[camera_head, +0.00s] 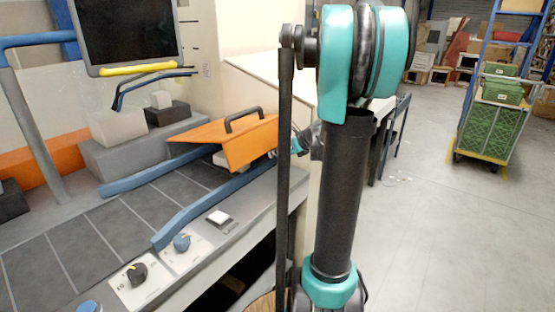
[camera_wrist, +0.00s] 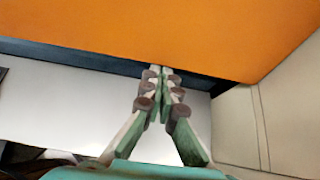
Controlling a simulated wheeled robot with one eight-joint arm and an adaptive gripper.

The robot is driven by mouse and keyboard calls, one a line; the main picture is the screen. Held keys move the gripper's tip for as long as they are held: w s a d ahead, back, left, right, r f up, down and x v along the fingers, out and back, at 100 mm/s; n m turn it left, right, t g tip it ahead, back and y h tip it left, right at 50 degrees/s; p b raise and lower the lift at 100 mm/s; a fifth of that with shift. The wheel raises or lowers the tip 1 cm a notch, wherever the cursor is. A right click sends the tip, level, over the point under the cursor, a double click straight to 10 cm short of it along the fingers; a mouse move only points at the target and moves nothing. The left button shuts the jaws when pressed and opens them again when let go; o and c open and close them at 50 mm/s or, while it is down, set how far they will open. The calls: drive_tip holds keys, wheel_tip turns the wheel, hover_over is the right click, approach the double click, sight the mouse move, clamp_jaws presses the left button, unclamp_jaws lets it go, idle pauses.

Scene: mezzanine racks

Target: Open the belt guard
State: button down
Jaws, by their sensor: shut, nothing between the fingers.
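The belt guard (camera_head: 222,131) is an orange cover with a black arched handle (camera_head: 244,117) on top. It lies across the belt between blue side rails in the head view, its panel sloping. In the wrist view the guard (camera_wrist: 180,30) fills the top as a broad orange face above a dark strip. My gripper (camera_wrist: 160,72) is shut and empty, its fingertips at the guard's lower edge. I cannot tell whether they touch it. In the head view my gripper (camera_head: 292,145) is at the guard's right side, partly hidden by my arm.
The dark belt (camera_head: 90,240) runs along the left. Knobs (camera_head: 136,272) and a white switch (camera_head: 220,217) sit on its near edge. A monitor (camera_head: 127,30) stands behind. A green-crate trolley (camera_head: 492,120) is far right, with open floor before it.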

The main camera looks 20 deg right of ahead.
drive_tip(key=shift+w+r, duration=0.1)
drive_tip(key=shift+r, duration=0.25)
wheel_tip(320, 180, up, 16)
drive_tip(key=w+a+r+g+h, duration=0.1)
drive_tip(key=w+a+g+h, duration=0.1)
drive_tip(key=w+g+h, duration=0.15)
drive_tip(key=w+a+r, duration=0.2)
drive_tip(key=w+r, duration=0.1)
drive_tip(key=r, duration=0.2)
drive_tip(key=w+a+r+g, duration=0.1)
drive_tip(key=w+a+r, duration=0.2)
drive_tip(key=r, duration=0.2)
drive_tip(key=w+a+r+g+h, duration=0.1)
drive_tip(key=w+a+r, duration=0.2)
drive_tip(key=r, duration=0.2)
drive_tip(key=shift+w+r, duration=0.25)
drive_tip(key=shift+d+g, duration=0.15)
drive_tip(key=shift+g, duration=0.1)
